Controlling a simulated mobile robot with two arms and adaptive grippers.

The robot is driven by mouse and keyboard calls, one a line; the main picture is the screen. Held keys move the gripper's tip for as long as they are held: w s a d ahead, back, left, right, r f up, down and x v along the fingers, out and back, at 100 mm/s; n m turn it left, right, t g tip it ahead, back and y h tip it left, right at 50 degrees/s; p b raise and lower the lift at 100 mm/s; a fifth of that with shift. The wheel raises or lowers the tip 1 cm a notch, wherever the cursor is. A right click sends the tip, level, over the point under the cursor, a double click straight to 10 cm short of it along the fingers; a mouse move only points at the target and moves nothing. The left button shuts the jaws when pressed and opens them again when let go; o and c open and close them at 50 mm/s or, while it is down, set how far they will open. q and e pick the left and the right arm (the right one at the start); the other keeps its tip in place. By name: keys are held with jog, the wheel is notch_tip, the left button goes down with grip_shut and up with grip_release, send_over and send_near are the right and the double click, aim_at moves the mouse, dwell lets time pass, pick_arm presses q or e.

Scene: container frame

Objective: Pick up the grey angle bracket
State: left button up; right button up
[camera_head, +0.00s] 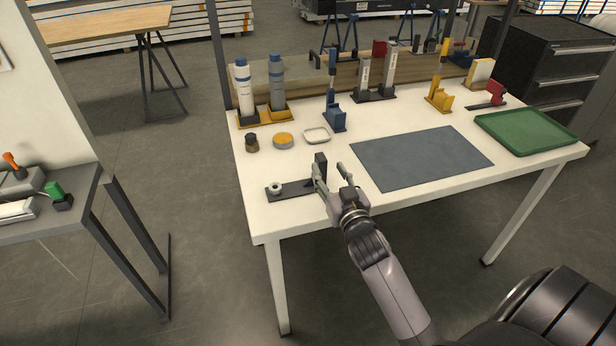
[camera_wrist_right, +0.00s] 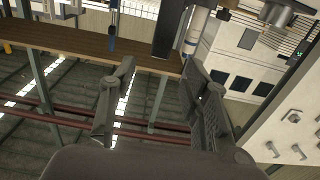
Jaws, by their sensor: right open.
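The grey angle bracket (camera_head: 294,188) is near the front left of the white table (camera_head: 262,218). It looks dark grey, with a flat base lying along the table and an upright plate at its right end. A small round metal piece (camera_head: 275,187) is on the base's left end. My right gripper (camera_head: 331,173) is open, its fingers beside the upright plate; one overlaps it in the head view, so contact cannot be told. In the right wrist view the open fingers (camera_wrist_right: 160,85) show nothing held between them. My left gripper is out of view.
A blue-grey mat (camera_head: 420,157) lies right of the gripper, with a green tray (camera_head: 525,130) beyond. A dark jar (camera_head: 252,143), an orange-topped tin (camera_head: 283,141) and a small white dish (camera_head: 316,135) stand behind the bracket. Bottles and tool holders line the back.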

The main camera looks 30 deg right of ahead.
aim_at(324, 162)
jog(key=x, duration=0.7)
jog(key=shift+w+f+p, duration=0.1)
jog(key=shift+f+p, duration=0.15)
jog(key=shift+p, duration=0.1)
jog(key=shift+c, duration=0.2)
grip_shut()
dwell(0.5)
jog(key=shift+r, duration=0.1)
